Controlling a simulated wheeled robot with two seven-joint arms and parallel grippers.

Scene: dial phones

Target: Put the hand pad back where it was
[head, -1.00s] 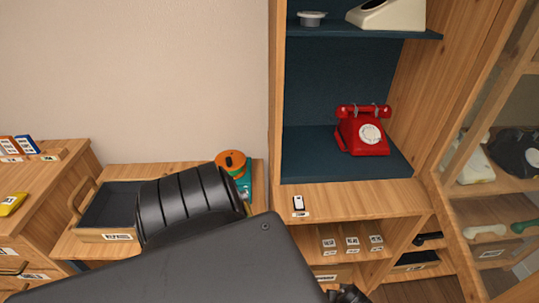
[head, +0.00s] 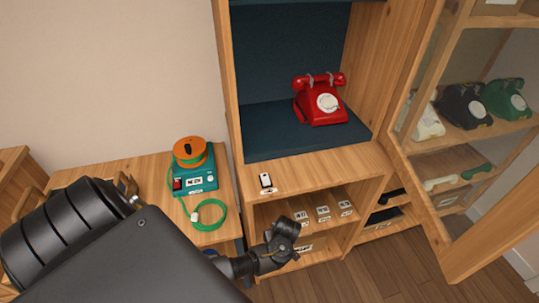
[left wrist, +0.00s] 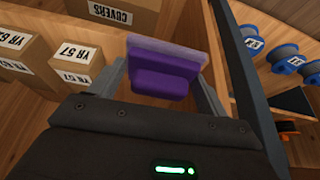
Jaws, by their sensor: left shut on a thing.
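In the left wrist view my left gripper (left wrist: 165,72) is shut on a purple pad (left wrist: 163,82), which has a paler, flat upper layer. The pad sits between the two fingers, in front of a wooden shelf with boxes. In the head view the pad does not show; my dark arm fills the lower left and a jointed dark part of mine is in front of the lower shelf. My right gripper cannot be made out.
Labelled boxes (left wrist: 75,65), a COVERS box (left wrist: 115,14) and blue spools (left wrist: 285,57) are close around the pad. A red dial phone (head: 320,100) stands in the blue niche. A teal device (head: 194,173) stands on the left desk. The glass-fronted cabinet (head: 440,130) is at the right.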

